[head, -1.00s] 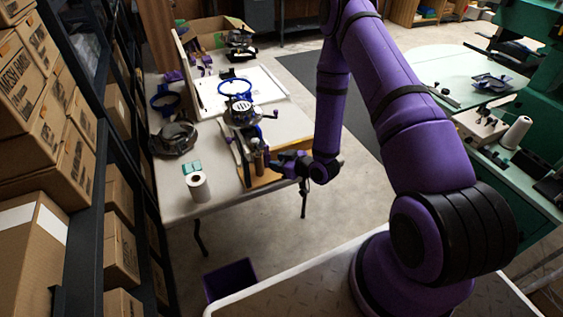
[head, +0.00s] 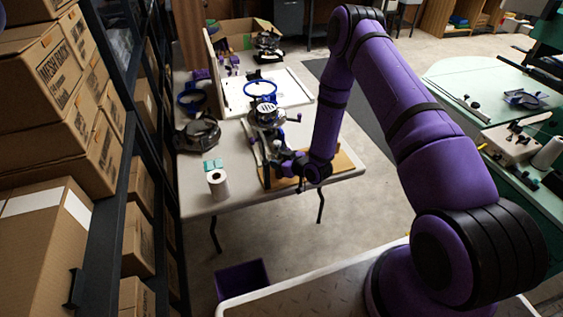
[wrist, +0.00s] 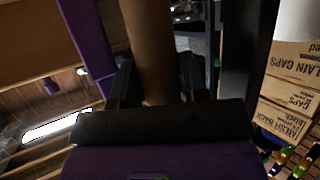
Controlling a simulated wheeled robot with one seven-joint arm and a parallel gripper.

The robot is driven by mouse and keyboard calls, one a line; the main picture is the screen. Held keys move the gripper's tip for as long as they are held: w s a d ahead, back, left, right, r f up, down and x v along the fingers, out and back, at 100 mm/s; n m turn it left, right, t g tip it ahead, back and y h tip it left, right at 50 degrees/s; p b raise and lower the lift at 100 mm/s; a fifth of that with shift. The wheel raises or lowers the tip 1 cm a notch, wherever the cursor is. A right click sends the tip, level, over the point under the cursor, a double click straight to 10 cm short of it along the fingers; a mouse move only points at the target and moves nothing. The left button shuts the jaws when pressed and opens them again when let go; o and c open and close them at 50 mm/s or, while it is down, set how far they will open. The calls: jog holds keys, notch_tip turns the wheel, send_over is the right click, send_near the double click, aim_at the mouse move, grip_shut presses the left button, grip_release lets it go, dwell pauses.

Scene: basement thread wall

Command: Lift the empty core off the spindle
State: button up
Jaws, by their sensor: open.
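The empty core is a plain brown cardboard tube (wrist: 150,45). In the wrist view it stands between the two dark fingers of my gripper (wrist: 158,78), with the fingers apart on either side of it. Whether either finger touches the core cannot be told. In the head view my gripper (head: 280,165) is at the machine (head: 266,118) on the near part of the table, level with its front. There the core is mostly hidden by my gripper and too small to make out clearly. The spindle under the core is hidden in both views.
Shelving with cartons (head: 65,240) lines the left. A purple bin (head: 242,278) is on the floor.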

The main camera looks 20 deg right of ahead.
jog(key=shift+c, duration=0.2)
jog(key=c, duration=0.5)
jog(key=shift+r, duration=6.95)
jog(key=shift+r, duration=2)
